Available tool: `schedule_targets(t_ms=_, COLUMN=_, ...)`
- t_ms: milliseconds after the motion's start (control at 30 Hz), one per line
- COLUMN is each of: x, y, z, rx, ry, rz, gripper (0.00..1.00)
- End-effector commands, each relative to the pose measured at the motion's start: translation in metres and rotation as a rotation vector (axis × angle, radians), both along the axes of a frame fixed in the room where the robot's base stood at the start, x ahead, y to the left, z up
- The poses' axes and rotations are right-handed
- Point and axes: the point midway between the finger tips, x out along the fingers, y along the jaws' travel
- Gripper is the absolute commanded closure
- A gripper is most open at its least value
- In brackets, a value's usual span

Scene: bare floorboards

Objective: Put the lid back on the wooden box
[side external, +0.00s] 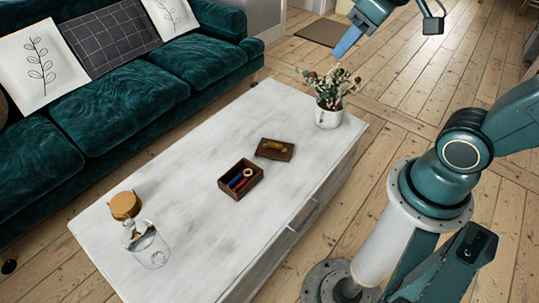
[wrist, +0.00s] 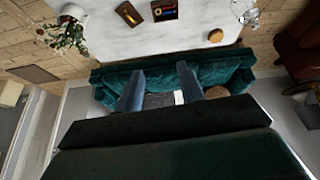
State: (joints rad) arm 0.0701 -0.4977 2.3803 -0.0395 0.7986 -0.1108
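The open wooden box (side external: 223,184) is dark brown and stands near the middle of the white table, with small red, blue and pale ring-shaped items inside. It also shows at the top of the wrist view (wrist: 154,14). The wooden lid (side external: 265,153), with a brass-coloured handle on top, lies flat on the table just beyond the box and apart from it. The lid shows left of the box in the wrist view (wrist: 124,13). My gripper (side external: 347,42) is high up and far from both, beyond the plant end of the table. Its two fingers (wrist: 160,69) are apart, with nothing between them.
A plant in a white pot (side external: 328,118) stands at the table's far right end. A round wooden object (side external: 125,206) and a clear glass jar (side external: 150,250) stand at the near left end. A green sofa (side external: 115,95) runs along the far side.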

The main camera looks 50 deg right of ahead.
Motion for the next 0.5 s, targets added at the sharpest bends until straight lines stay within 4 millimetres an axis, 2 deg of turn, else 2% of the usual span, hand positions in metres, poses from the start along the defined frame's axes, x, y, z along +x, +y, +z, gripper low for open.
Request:
schedule_targets(t_ms=33, x=0.012, y=-0.003, z=-0.002, rx=-0.004, ry=0.011, rz=0.006, gripper=0.62)
schedule_targets(t_ms=267, x=0.06, y=-0.016, z=-0.014, rx=-0.021, ry=0.031, rz=0.052, gripper=0.62)
schedule_targets(t_ms=500, x=0.11, y=-0.033, z=-0.036, rx=-0.031, ry=0.05, rz=0.096, gripper=0.62)
